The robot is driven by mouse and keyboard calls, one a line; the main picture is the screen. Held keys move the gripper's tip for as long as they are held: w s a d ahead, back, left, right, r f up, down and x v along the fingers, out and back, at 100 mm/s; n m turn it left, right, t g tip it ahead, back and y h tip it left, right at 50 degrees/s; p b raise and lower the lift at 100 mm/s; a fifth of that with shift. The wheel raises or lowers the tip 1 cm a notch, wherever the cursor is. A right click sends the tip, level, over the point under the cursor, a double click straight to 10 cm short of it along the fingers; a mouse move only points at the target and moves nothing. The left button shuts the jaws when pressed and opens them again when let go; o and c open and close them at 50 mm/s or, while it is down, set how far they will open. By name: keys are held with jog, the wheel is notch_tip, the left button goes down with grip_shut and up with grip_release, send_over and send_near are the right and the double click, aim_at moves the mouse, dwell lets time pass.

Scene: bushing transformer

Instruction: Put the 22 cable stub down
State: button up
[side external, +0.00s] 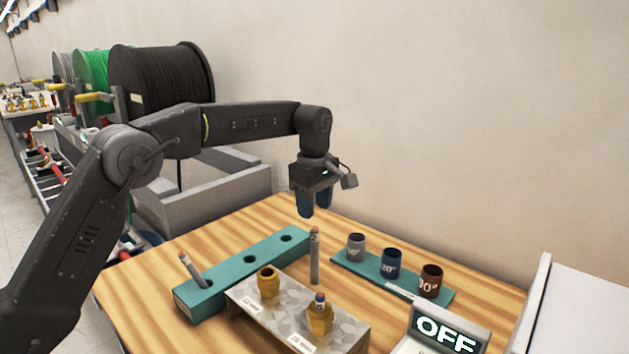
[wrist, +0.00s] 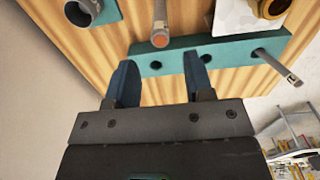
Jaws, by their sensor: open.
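A grey cable stub with a reddish tip (side external: 315,258) stands upright on the wooden table, beside the right end of the teal block (side external: 222,283). It also shows in the wrist view (wrist: 161,20), apart from the block. A second stub (side external: 192,270) leans in the block's left hole and shows at the right of the wrist view (wrist: 275,66). I cannot read which number is on either stub. My gripper (side external: 314,214) is above the upright stub, pointing down. Its blue fingers are apart with nothing between them in the wrist view (wrist: 161,78).
A metal plate (side external: 270,320) holds two brass fittings, the nearer (side external: 320,318) with a stub end in it. A teal stand (side external: 345,264) carries grey, blue and brown rings. An OFF display (side external: 446,331) is at front right. A grey bin (side external: 215,195) stands behind the table.

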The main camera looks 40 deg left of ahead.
notch_tip(320, 180, up, 7)
jog(key=shift+f, duration=0.15)
jog(key=s+r+m+t, duration=0.35)
jog(key=s+m, duration=0.65)
jog(key=s, duration=0.8)
jog(key=s+f+m+t, duration=0.2)
jog(key=s+f+m, duration=0.6)
jog(key=s, duration=0.7)
jog(key=shift+d+f, duration=0.2)
jog(key=shift+f, duration=0.4)
